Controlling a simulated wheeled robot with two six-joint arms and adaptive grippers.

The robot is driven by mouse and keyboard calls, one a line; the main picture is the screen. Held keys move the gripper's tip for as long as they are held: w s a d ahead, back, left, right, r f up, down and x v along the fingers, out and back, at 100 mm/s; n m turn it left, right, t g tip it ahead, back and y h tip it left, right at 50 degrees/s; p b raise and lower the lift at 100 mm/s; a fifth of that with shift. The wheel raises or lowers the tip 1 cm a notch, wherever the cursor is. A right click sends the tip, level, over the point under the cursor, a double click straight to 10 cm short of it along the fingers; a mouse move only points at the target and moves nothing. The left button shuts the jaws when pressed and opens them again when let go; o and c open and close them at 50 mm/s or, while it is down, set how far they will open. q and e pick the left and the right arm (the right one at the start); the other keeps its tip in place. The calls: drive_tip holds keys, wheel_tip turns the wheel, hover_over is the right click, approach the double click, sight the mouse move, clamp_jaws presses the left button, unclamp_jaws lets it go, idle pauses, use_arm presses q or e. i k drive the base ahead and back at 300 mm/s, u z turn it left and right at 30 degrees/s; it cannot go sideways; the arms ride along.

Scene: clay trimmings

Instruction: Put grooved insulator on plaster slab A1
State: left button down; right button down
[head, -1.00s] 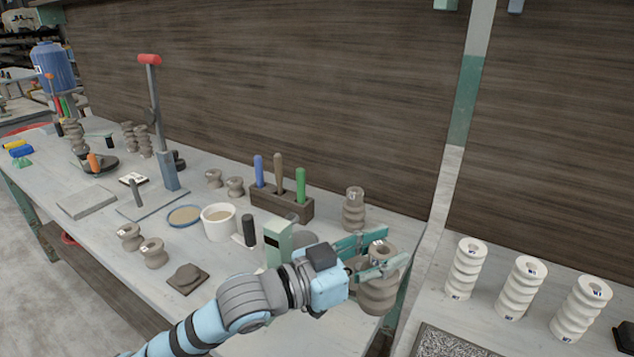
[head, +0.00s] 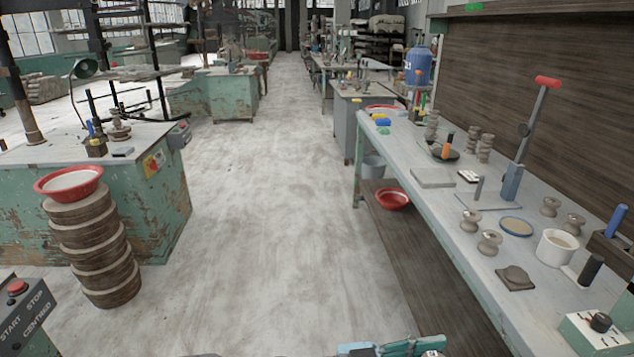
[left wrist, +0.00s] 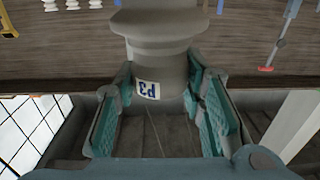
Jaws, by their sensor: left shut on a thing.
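My left gripper shows in the left wrist view (left wrist: 160,88), its teal fingers closed around the grey-brown grooved insulator (left wrist: 157,45), which bears a tag reading P3. In the head view only the teal tips of this gripper (head: 395,349) show at the bottom edge; the insulator is out of sight there. A flat pale grey slab (head: 432,178) lies on the long bench to the right, near its front edge, with its top bare. I cannot read a label on it, so I cannot tell if it is A1. My right gripper is not in view.
The bench (head: 455,222) also carries small spools (head: 489,243), a white pot (head: 556,247), a blue dish (head: 516,227), a dark square plate (head: 515,279) and a tall red-handled press (head: 528,135). A wide floor aisle (head: 280,230) is clear. A red basin (head: 69,183) tops a stack at left.

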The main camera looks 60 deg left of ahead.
sight(433, 174)
drive_tip(key=z, duration=0.25)
drive_tip(key=k, duration=0.3)
drive_tip(key=u, duration=1.9)
drive_tip(key=i, duration=1.25)
drive_tip(key=z, duration=0.4)
drive_tip(key=i, duration=0.9)
drive_tip(key=z, duration=1.25)
drive_tip(key=i, duration=0.45)
drive_tip(key=z, duration=0.45)
